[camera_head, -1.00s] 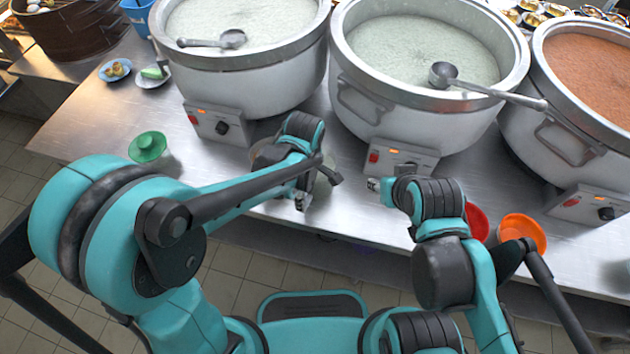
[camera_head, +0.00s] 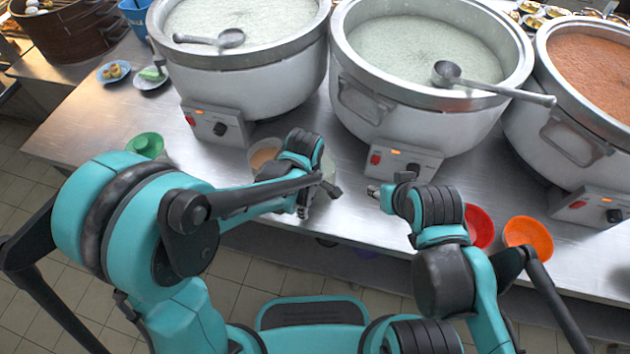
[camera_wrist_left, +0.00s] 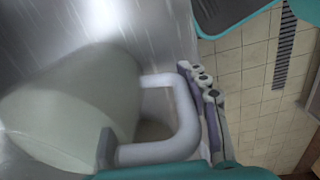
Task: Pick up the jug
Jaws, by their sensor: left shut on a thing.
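The jug (camera_wrist_left: 60,115) is a pale grey-green vessel with a thick white handle (camera_wrist_left: 184,120), lying across the left wrist view. In the head view it is mostly hidden behind my left gripper, with a pale part (camera_head: 328,168) showing. My left gripper (camera_head: 318,197) is shut on the jug near the front edge of the counter; its exact contact on the handle is blurred. My right gripper (camera_head: 373,190) is in front of the middle pot, apart from the jug, and its jaw opening cannot be made out.
Three large stockpots (camera_head: 245,85) (camera_head: 430,110) (camera_head: 572,140) stand behind on the steel counter (camera_head: 100,125). A brown-filled bowl (camera_head: 263,156) is close to my left wrist. Green (camera_head: 147,145), red (camera_head: 480,226) and orange (camera_head: 528,237) bowls sit on the counter.

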